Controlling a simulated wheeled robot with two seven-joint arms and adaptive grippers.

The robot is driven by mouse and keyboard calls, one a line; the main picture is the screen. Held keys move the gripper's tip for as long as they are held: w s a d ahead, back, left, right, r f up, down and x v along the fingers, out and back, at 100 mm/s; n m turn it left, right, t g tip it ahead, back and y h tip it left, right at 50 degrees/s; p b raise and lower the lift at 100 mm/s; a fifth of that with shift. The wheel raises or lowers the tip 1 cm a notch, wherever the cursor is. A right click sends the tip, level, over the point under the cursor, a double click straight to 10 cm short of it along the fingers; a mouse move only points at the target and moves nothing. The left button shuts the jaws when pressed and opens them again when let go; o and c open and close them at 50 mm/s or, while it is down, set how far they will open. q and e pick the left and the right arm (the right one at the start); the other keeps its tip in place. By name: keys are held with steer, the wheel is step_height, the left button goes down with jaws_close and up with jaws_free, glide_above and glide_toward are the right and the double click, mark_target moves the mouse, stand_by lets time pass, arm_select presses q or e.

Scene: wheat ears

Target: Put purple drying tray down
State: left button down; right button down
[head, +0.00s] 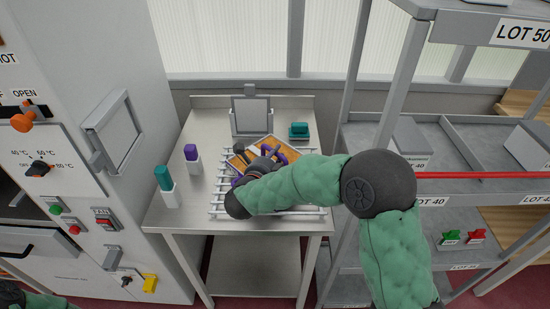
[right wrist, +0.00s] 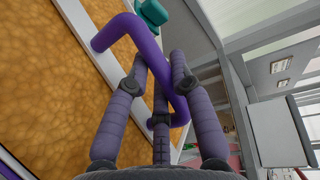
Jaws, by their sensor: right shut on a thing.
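The purple-handled drying tray (head: 238,161) has a pale frame and an orange, grainy-looking bed. It lies askew over the white slatted rack (head: 216,201) on the metal table, and I cannot tell whether it touches the slats. My right gripper (head: 268,163) is shut on the tray's purple handle. In the right wrist view, the purple fingers (right wrist: 158,85) close around the purple handle (right wrist: 137,32), beside the tray's pale rim (right wrist: 84,31). My right forearm hides the near part of the tray and rack. My left gripper is out of view.
A teal-topped block (head: 164,178) and a purple-topped block (head: 192,155) stand on the table's left. A teal item (head: 299,130) and a grey-framed panel (head: 251,116) are at the back. A cabinet (head: 110,190) stands left, metal shelving (head: 440,150) right.

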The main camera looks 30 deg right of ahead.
steer(key=shift+r, duration=0.15)
steer(key=c, duration=1.1)
jaws_free()
steer(key=shift+s+a, duration=0.1)
steer(key=shift+a, duration=0.05)
steer(key=p+v, duration=0.3)
steer(key=v, duration=0.7)
steer(key=shift+s+a, duration=0.1)
steer(key=shift+s+a+r, duration=0.1)
steer(key=shift+s+a, duration=0.4)
